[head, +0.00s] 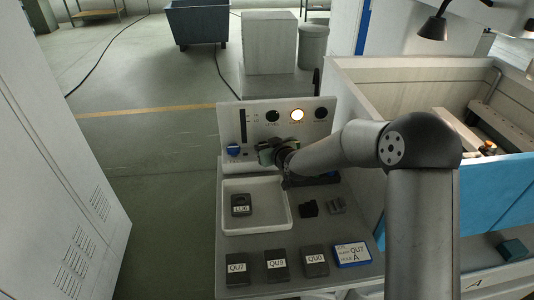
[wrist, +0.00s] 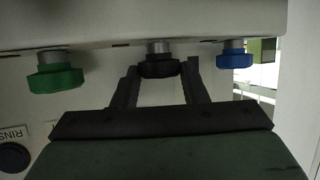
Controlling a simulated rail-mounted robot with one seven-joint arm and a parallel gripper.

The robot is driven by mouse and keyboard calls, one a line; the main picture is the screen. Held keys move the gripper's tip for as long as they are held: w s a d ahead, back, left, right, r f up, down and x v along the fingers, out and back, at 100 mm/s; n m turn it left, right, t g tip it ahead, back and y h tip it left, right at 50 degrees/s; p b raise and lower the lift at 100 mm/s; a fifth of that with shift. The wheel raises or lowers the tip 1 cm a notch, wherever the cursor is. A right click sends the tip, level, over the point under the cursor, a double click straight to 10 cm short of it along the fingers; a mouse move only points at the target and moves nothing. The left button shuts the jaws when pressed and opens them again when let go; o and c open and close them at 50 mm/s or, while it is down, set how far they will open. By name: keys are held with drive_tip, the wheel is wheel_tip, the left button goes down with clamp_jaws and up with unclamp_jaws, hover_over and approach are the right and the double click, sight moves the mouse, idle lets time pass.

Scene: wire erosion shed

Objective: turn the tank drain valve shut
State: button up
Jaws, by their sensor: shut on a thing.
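Three valve knobs hang in a row in the wrist view: a green knob (wrist: 55,78) at left, a black knob (wrist: 160,67) in the middle and a blue knob (wrist: 235,60) at right. My gripper (wrist: 161,72) has its two fingers on either side of the black knob and is shut on it. In the head view my gripper (head: 265,153) is at the foot of the upright control panel (head: 275,120), beside the blue knob (head: 234,151). There, my gripper hides the black knob. No label shows which knob is the tank drain valve.
A white tray (head: 255,229) holds a dark block marked QU6 (head: 240,205). The open tank (head: 400,75) stands at right. A lamp (head: 297,115) glows on the panel.

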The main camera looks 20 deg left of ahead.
drive_tip(key=b, duration=0.2)
drive_tip(key=m+t+h+b, duration=0.1)
drive_tip(key=b, duration=0.1)
drive_tip(key=shift+s+a+f+m, duration=0.2)
drive_tip(key=shift+a+f+m, duration=0.1)
drive_tip(key=shift+f, duration=0.1)
drive_tip(key=shift+d+r+m+t+h+b, duration=0.15)
drive_tip(key=shift+r+m+t+h+b, duration=0.2)
drive_tip(key=shift+h, duration=0.25)
drive_tip(key=o, duration=1)
drive_tip(key=shift+c, duration=0.2)
drive_tip(key=shift+r, duration=0.1)
drive_tip(key=b+v, duration=0.3)
drive_tip(key=v, duration=1.4)
drive_tip(key=shift+d, duration=0.2)
